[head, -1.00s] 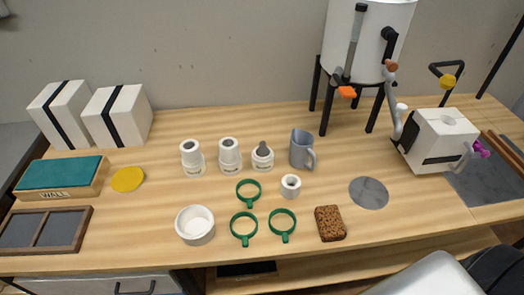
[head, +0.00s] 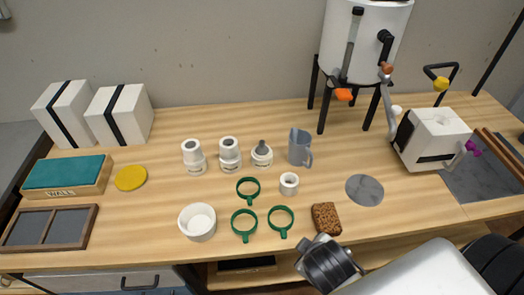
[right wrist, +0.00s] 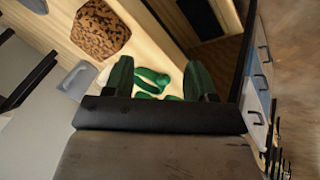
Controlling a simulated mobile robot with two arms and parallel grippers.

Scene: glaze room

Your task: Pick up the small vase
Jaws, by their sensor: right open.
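A small white vase-like pot (head: 289,184) with a round opening stands upright at the middle of the wooden table, between the grey pitcher (head: 300,148) and the green rings. I take it for the small vase; its outline is small here. My right gripper (right wrist: 158,78) is open, its two green-tipped fingers apart with nothing held between them. In the head view, its dark wrist shows at the table's front edge, below the brown sponge (head: 326,218), well short of the pot. The pot is not clear in the right wrist view. My left gripper is not in view.
Green rings (head: 281,221) lie in front of the pot, and a white bowl (head: 197,221) stands to the left. White bottle-like pieces (head: 230,154) stand behind. A grey disc (head: 364,189) lies to the right. The sponge also shows in the right wrist view (right wrist: 100,28).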

